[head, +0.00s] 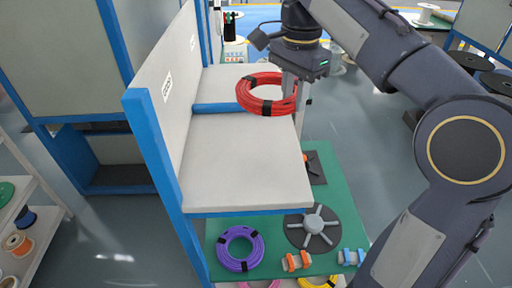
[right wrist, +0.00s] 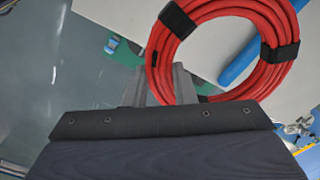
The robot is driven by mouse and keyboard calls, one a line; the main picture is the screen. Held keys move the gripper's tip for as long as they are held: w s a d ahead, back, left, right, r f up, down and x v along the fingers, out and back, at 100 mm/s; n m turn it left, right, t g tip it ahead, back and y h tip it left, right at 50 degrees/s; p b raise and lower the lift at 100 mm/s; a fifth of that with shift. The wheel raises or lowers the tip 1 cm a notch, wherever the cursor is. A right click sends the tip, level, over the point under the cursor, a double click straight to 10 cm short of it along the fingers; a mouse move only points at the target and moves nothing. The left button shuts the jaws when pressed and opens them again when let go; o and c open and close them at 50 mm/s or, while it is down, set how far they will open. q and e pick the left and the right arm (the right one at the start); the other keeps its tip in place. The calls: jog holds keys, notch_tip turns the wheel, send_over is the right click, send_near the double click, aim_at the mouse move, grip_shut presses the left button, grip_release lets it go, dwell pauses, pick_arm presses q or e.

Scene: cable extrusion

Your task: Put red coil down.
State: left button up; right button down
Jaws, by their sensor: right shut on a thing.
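The red coil (head: 266,94) is a ring of red cable with black ties. It is at the right side of the grey shelf, by the blue divider bar, in the head view. My right gripper (head: 291,88) is shut on the coil's right side. In the right wrist view the coil (right wrist: 280,70) fills the upper right, with the gripper fingers (right wrist: 170,84) at its lower left edge. The coil appears over the grey shelf surface (head: 240,160); I cannot tell whether it touches it. My left gripper is not in view.
A blue divider bar (head: 218,108) crosses the shelf. A tall grey panel with a blue post (head: 155,150) bounds its left side. Below, a green surface holds a purple coil (head: 240,248) and a grey reel (head: 313,229). The front shelf section is empty.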

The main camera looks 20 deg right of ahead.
send_over(260, 163)
notch_tip(260, 163, down, 7)
jog(key=shift+f, duration=1.8)
jog(key=c, duration=1.2)
grip_release()
jog(key=shift+f, duration=0.1)
notch_tip(260, 163, up, 12)
jog(key=shift+p, duration=0.4)
